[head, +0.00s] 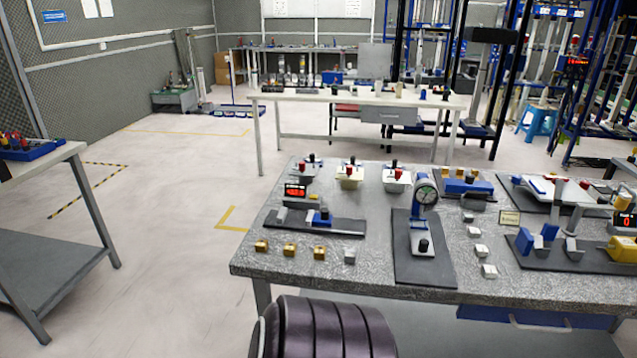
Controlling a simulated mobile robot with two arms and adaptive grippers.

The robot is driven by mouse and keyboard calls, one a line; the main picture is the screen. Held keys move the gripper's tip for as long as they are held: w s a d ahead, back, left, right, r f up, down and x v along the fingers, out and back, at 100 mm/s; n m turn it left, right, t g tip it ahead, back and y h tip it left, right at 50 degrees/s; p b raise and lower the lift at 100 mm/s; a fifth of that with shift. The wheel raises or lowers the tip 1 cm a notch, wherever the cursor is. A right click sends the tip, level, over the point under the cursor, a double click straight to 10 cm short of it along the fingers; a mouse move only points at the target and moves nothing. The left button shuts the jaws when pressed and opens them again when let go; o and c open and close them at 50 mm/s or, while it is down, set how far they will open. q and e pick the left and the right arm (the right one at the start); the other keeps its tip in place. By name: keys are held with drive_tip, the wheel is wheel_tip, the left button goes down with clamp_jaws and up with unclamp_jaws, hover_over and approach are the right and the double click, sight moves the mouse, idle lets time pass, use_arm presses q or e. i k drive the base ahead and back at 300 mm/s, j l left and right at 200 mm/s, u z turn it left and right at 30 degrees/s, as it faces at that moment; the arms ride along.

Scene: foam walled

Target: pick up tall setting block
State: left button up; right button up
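Several small blocks lie on the grey speckled table (300,275) at the front right, and I cannot tell which is the tall setting block. Along the left front edge are a brass block (261,246), a second brass block (290,250), a third brass block (319,253) and a silver block (349,256). A column of silver blocks stands right of the dial gauge stand, among them one at the back (467,217) and one at the front (489,270). Neither of my grippers is in view.
A dial gauge stand (424,195) on a dark mat stands mid-table. A fixture with a red display (295,190) is at its left; blue and yellow fixtures (540,240) are at its right. A side table (45,165) stands at the left. Open floor (170,230) lies between.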

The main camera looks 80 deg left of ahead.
sight(349, 255)
drive_tip(key=u, duration=2.9)
